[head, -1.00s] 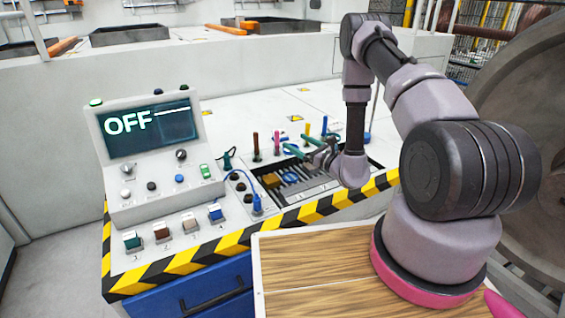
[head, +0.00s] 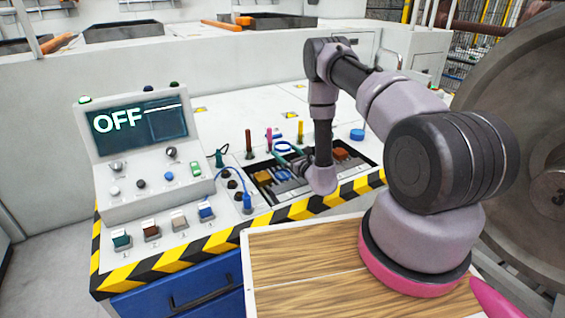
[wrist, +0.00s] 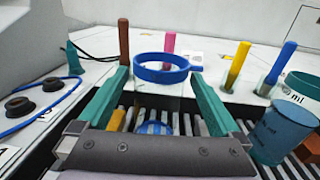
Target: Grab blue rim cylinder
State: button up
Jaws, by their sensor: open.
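The blue rim cylinder (wrist: 162,68) stands ahead of my gripper in the wrist view, with a clear body under a blue ring and a small tab at its right. In the head view a small blue rim (head: 274,135) shows just beyond my fingers. My gripper (wrist: 161,80) is open, its two teal fingers on either side of the clear body, below the ring. I cannot tell whether they touch it. My gripper (head: 282,152) is partly hidden by my wrist in the head view.
A slotted tray (head: 268,197) with small parts lies below my gripper. Brown (wrist: 124,42), pink (wrist: 168,44), yellow (wrist: 238,64) and blue (wrist: 281,62) sticks stand behind. A blue cup (wrist: 284,135) is close at right. A control panel (head: 140,150) reading OFF stands left.

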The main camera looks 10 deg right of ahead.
jog(key=shift+x, duration=1.15)
grip_shut()
